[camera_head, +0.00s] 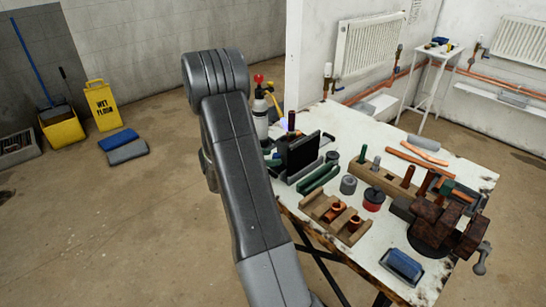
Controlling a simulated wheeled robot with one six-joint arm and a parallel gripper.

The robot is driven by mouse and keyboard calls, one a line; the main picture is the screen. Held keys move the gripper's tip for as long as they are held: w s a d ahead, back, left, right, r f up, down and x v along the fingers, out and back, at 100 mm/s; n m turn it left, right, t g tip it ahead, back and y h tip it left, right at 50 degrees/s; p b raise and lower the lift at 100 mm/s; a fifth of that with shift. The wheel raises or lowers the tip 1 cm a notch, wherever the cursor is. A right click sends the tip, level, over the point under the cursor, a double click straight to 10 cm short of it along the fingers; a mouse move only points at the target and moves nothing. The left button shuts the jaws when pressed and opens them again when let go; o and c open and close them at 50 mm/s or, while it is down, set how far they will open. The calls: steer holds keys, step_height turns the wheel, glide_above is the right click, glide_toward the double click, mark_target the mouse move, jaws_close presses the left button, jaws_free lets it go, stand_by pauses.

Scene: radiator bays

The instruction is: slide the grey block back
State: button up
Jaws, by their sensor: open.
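Several grey pieces could be the grey block, and I cannot tell which one is meant. Another grey block (513,98) lies on the ledge under the right radiator. A flat grey piece (127,152) lies on the floor beside a blue one. My arm rises through the middle of the view and folds over at the top. My gripper does not show; the arm's far end is hidden behind its near link.
A crowded white workbench (408,240) stands right of my arm, with a vise (437,220), wooden racks and a black upright holder (302,153). A small white stand (436,55) is behind it. A yellow sign (102,105) and bucket (62,128) stand left. The left floor is open.

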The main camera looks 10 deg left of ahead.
steer(key=shift+x, duration=0.95)
steer(key=shift+c, duration=0.2)
jaws_close()
steer(key=shift+w+d, duration=0.2)
steer(key=shift+w, duration=0.1)
steer(key=w+d+b, duration=0.1)
steer(key=w+d, duration=0.1)
steer(key=w, duration=0.1)
steer(key=w+d+b, duration=0.1)
steer(key=w+d, duration=0.2)
steer(key=w+d+b, duration=0.1)
steer(key=w+d, duration=0.2)
steer(key=shift+w, duration=0.15)
steer(key=shift+w+d, duration=0.2)
steer(key=shift+w, duration=0.1)
steer(key=shift+w+r, duration=0.1)
steer(key=shift+r, duration=0.05)
